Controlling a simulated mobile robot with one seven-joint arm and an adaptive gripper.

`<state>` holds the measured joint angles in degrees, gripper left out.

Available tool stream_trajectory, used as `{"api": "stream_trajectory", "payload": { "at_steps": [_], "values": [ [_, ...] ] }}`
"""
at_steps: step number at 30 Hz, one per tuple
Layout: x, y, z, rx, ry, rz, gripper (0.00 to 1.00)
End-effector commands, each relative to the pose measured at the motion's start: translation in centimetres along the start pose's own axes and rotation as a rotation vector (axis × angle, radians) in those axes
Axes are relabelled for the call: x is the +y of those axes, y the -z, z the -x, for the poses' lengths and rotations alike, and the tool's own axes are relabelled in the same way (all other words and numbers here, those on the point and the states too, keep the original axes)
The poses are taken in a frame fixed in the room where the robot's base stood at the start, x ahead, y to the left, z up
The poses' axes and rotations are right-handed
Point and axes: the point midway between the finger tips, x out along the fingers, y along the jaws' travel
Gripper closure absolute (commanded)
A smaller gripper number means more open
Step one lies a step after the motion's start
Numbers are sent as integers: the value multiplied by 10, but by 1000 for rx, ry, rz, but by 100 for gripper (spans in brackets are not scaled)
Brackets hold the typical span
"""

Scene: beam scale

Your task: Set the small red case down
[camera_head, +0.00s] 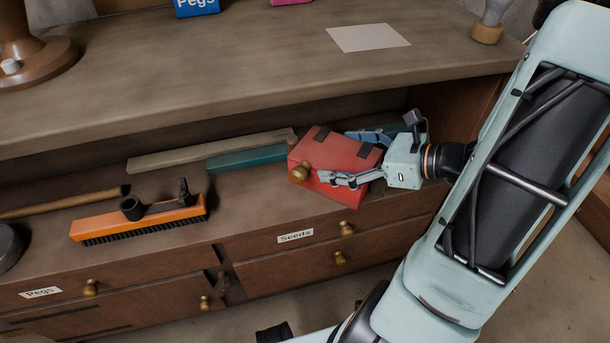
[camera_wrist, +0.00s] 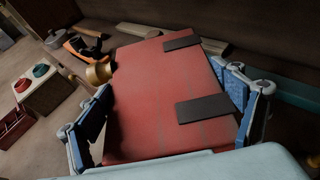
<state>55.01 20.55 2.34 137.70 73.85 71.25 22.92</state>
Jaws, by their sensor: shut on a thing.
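The small red case (camera_head: 336,157) is a flat red box with two dark strips and a brass knob (camera_head: 300,172). It is at the lower shelf of the wooden bench, above the drawer labelled Seeds. My gripper (camera_head: 352,158) comes from the right and is shut on the case, one finger on each side. In the wrist view the case (camera_wrist: 165,95) fills the middle between the blue finger pads, its knob (camera_wrist: 98,73) at the upper left. Whether its underside touches the shelf is hidden.
The lower shelf (camera_head: 235,210) has an orange brush (camera_head: 140,222) on the left and a teal bar (camera_head: 245,158) and pale bar (camera_head: 200,154) behind. A wooden handle (camera_head: 60,202) lies further left. The bench top (camera_head: 250,60) overhangs the shelf. Bare shelf shows between brush and case.

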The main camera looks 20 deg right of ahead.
Motion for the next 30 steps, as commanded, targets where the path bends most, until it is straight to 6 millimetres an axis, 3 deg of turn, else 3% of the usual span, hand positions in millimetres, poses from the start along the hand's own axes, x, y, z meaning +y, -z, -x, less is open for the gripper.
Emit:
{"api": "stream_trajectory", "payload": {
  "at_steps": [3, 10, 20, 24, 30],
  "values": [
    [-1, 4, -34, -3, -7, 1, 70],
    [-5, 27, -76, -3, -2, -2, 70],
    [-6, 39, -100, -3, -2, -1, 70],
    [-7, 60, -108, -3, 0, -3, 70],
    [-7, 64, -110, -2, 0, 1, 70]
  ]
}}
